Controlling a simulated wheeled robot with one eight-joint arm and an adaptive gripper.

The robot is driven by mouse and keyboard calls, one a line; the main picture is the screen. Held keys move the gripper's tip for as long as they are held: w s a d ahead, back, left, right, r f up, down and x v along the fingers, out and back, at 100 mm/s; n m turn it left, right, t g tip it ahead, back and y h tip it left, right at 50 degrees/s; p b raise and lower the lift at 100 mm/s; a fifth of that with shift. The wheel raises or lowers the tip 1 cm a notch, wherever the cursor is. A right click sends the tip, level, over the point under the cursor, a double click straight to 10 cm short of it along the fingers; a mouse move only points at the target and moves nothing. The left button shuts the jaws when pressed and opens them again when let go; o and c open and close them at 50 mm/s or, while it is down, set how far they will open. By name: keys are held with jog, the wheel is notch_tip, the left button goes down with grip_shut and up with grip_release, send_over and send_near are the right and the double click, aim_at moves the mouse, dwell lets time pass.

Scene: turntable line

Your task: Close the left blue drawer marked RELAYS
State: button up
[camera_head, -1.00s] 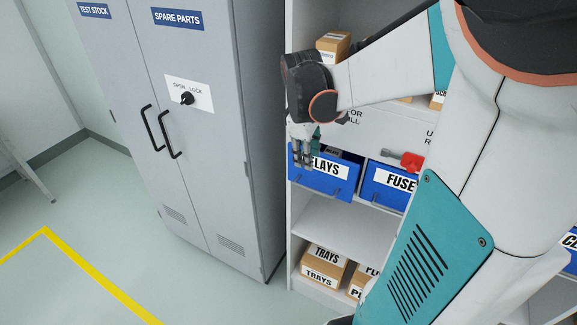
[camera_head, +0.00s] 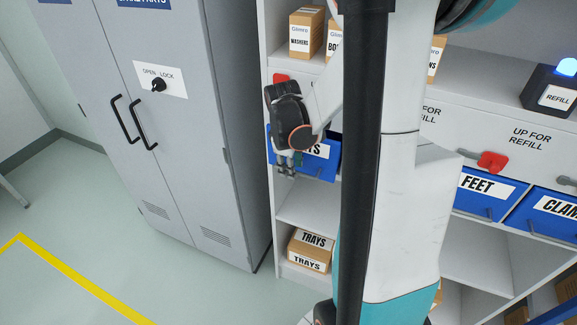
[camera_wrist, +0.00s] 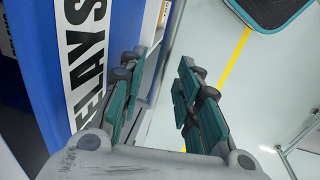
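The blue RELAYS drawer (camera_head: 328,165) is in the shelf unit, left of my arm in the head view. My forearm and wrist hide part of its front, so only the end of its white label shows. In the wrist view its blue front (camera_wrist: 32,65) and RELAYS label (camera_wrist: 85,50) fill the left side. My gripper (camera_head: 286,168) is in front of the drawer's left part. In the wrist view my gripper (camera_wrist: 165,65) is open and empty, with its left finger close beside the drawer front. I cannot tell if they touch.
A grey cabinet (camera_head: 185,130) with black handles stands just left of the shelf. Blue drawers FEET (camera_head: 487,187) and CLAM… (camera_head: 550,212) are to the right, near a red lever (camera_head: 492,161). A TRAYS box (camera_head: 309,250) sits below. Open floor (camera_head: 100,235) lies at lower left.

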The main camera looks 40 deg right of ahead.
jog(key=shift+f, duration=0.25)
grip_shut()
jog(key=d, duration=0.1)
jog(key=w+d, duration=0.1)
jog(key=d, duration=0.1)
jog(key=shift+w+d+r, duration=0.1)
jog(key=shift+w+d, duration=0.2)
jog(key=shift+d, duration=0.05)
grip_release()
jog(key=shift+d, duration=0.2)
jog(key=shift+a, duration=0.1)
